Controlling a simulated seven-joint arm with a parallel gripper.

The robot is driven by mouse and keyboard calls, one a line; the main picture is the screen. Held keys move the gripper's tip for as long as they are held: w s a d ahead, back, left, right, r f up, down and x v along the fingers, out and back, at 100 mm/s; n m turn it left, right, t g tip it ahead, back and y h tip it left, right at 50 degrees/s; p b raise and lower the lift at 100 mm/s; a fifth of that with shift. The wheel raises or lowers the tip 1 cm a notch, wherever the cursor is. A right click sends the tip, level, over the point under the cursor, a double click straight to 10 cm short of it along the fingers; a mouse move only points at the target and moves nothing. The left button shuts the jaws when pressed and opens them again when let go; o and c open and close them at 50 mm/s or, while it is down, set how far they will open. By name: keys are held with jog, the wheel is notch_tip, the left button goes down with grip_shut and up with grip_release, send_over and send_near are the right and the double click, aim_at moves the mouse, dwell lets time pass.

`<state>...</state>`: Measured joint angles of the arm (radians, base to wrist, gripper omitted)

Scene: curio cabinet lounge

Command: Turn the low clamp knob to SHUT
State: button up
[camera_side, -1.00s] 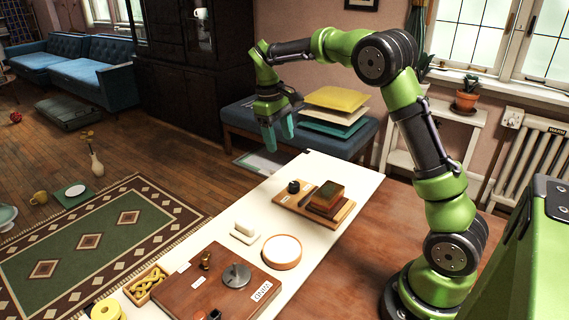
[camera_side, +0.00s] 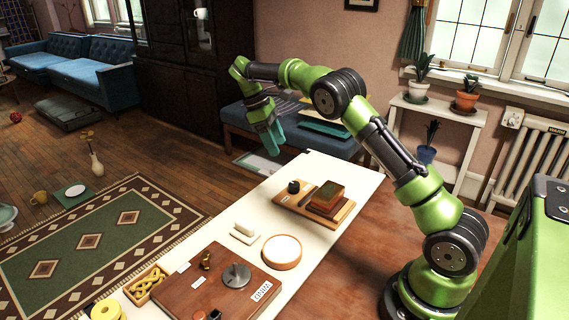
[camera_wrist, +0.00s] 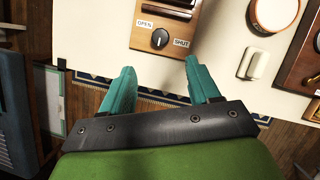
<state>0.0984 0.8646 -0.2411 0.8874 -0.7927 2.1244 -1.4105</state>
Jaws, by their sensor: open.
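The low clamp knob (camera_wrist: 160,38) is a round black dial with a thin white mark, at the front of a wooden board. An OPEN label (camera_wrist: 145,23) is at its left and a SHUT label (camera_wrist: 181,43) at its right; the mark's exact direction is too small to tell. In the side view the knob (camera_side: 293,187) sits at the board's left end. My gripper (camera_side: 272,140) is open and empty, in the air beyond the table's far left edge, apart from the knob. In the wrist view its teal fingers (camera_wrist: 158,66) point towards the knob.
The clamp board (camera_side: 288,202) also carries a stack of blocks (camera_side: 327,196). On the white table are a round dish (camera_side: 282,252), a white block (camera_side: 244,231) and a larger brown board (camera_side: 208,284) with a metal knob and labels. Bare table surrounds the clamp board.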

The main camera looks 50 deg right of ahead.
aim_at(294, 183)
jog(key=x, duration=1.3)
jog(key=c, duration=1)
